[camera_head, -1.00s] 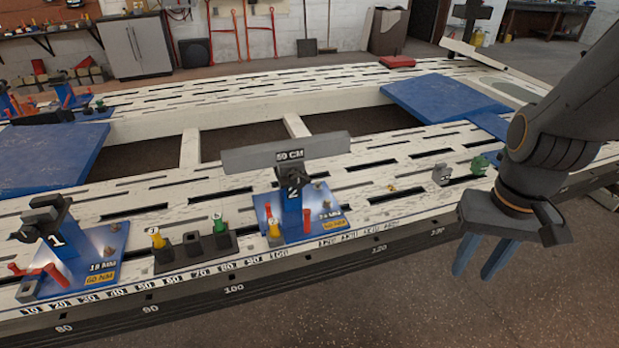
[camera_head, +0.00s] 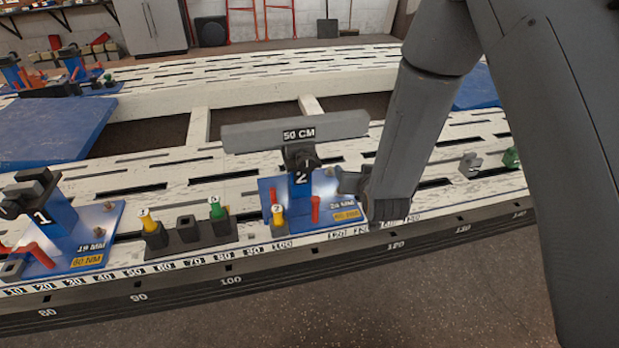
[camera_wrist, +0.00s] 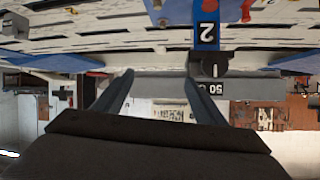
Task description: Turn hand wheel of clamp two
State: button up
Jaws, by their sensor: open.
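Clamp two (camera_head: 301,190) is a blue post marked 2 on a blue base plate, with a grey bar labelled 50 CM (camera_head: 340,125) across its top. A dark round part (camera_head: 301,158), apparently its hand wheel, sits just under the bar. In the wrist view, which is upside down, clamp two (camera_wrist: 207,30) and the dark round part with a white mark (camera_wrist: 214,68) are right of centre. My gripper (camera_wrist: 160,78) is open and empty, its right finger close to the dark part in the picture; contact cannot be told. In the head view my wrist is right of clamp two, the fingertips not clearly visible.
Clamp one (camera_head: 45,225) stands at the left on the white slotted bench (camera_head: 165,165). A dark block (camera_head: 188,240) with yellow and green knobs lies between the clamps. Red pegs (camera_head: 315,209) rise from clamp two's base. A green item (camera_head: 511,157) lies at the right.

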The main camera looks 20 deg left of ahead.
jog(key=s+a+f+t+y+b, duration=0.1)
jog(key=a+f+t+y+b, duration=0.1)
jog(key=a+f, duration=0.35)
jog(key=n+t+y, duration=0.1)
jog(key=n+y, duration=0.1)
jog(key=y, duration=0.1)
send_near(307, 167)
jog(key=b+x, duration=0.1)
jog(key=x, duration=0.7)
jog(key=shift+w+a, duration=0.1)
jog(key=shift+m, duration=0.3)
jog(key=c, duration=1)
